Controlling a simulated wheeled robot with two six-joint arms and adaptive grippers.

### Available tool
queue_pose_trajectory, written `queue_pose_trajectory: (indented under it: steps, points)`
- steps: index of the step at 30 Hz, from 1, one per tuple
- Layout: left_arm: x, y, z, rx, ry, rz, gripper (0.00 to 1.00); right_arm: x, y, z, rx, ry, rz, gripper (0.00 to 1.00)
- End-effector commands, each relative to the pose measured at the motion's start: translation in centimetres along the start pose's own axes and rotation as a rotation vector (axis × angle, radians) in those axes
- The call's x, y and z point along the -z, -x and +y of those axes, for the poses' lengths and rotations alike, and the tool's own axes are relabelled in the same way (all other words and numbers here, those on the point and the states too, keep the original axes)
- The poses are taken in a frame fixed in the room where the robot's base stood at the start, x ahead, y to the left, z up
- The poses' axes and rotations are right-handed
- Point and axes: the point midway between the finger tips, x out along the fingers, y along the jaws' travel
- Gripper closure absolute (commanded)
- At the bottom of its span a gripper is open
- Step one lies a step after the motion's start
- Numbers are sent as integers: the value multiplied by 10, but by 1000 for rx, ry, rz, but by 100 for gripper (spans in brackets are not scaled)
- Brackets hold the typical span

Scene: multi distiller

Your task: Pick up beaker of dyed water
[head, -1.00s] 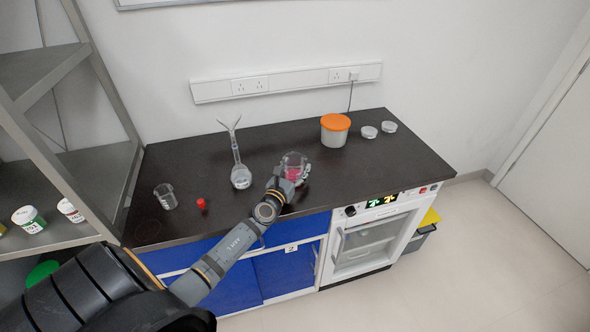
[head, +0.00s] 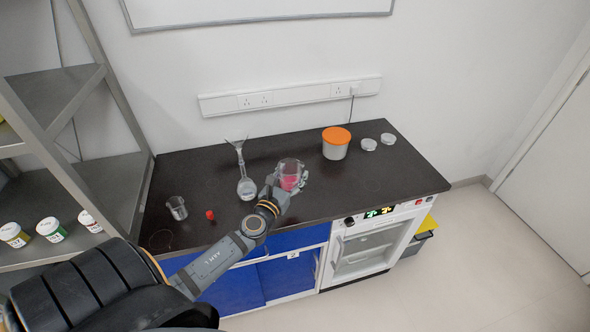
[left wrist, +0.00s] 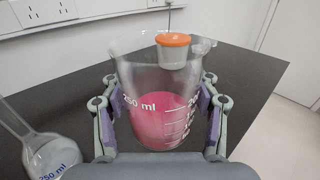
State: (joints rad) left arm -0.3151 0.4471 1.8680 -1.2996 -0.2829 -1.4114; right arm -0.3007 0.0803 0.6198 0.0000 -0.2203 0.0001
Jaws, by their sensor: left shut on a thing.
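The beaker of dyed water (head: 290,176) is clear glass with pink liquid in its lower part. In the left wrist view the beaker (left wrist: 158,110) fills the middle and shows a 250 ml mark. My left gripper (head: 286,182) is shut on it, with a finger pad against each side in the left wrist view (left wrist: 160,112). The beaker looks roughly upright over the dark worktop. I cannot tell for sure whether its base is clear of the surface, as the gripper hides it. My right gripper is not in view.
A volumetric flask (head: 246,184) stands just left of the beaker. An empty beaker (head: 177,208) and a small red object (head: 210,215) are farther left. An orange-lidded tub (head: 336,146) and two dishes (head: 369,144) are at the back right. The worktop's right front (head: 390,185) is clear.

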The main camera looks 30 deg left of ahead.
Motion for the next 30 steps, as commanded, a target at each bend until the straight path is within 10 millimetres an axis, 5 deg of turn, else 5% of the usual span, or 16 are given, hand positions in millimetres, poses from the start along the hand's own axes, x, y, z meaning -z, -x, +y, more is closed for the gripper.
queue_pose_trajectory:
  steps: [15,30]
  points:
    - [-24,55,-8,1,-3,-1,76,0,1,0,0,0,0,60]
    - [-31,69,-11,1,0,-1,76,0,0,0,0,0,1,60]
